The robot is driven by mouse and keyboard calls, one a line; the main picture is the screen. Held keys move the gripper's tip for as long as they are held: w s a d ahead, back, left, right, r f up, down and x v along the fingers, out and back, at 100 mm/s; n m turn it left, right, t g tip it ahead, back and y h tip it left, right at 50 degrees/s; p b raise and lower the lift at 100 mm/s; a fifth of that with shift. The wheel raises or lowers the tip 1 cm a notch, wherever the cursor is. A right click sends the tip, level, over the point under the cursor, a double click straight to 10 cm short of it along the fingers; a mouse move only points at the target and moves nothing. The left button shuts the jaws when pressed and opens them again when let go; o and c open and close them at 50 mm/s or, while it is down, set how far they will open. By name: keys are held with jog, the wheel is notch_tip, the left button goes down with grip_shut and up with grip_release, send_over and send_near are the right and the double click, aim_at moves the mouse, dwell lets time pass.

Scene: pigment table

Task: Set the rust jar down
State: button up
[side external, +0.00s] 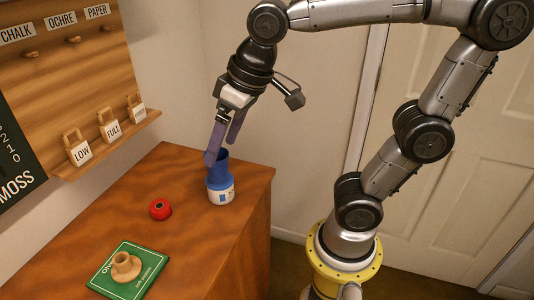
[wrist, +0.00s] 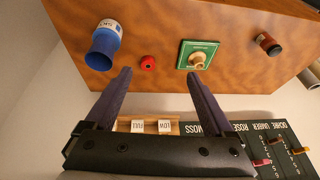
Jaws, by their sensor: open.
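A small dark jar with a rust-red band (wrist: 268,43) is on the wooden table at the right of the wrist view, near the table's edge. I take it to be the rust jar; it does not show in the side view. My gripper (side external: 221,150) is open, its two purple fingers pointing down above the far part of the table. In the wrist view the fingers (wrist: 159,74) are apart with nothing held between them. The jar is well to the right of both fingers, apart from them.
A white container with a blue flared top (side external: 220,188) stands close below my gripper. Beside it is a red round piece (side external: 160,209). A green book (side external: 106,277) carries a wooden piece (side external: 124,266). A wall board (side external: 70,70) has pegs and labelled tags. Bare table lies between these.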

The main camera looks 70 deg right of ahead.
jog(key=s+d+f+t+h, duration=0.1)
jog(key=s+d+f, duration=0.3)
jog(key=s, duration=0.4)
jog(key=shift+s+d+f, duration=0.25)
jog(key=shift+d+f, duration=0.05)
jog(key=shift+d, duration=0.45)
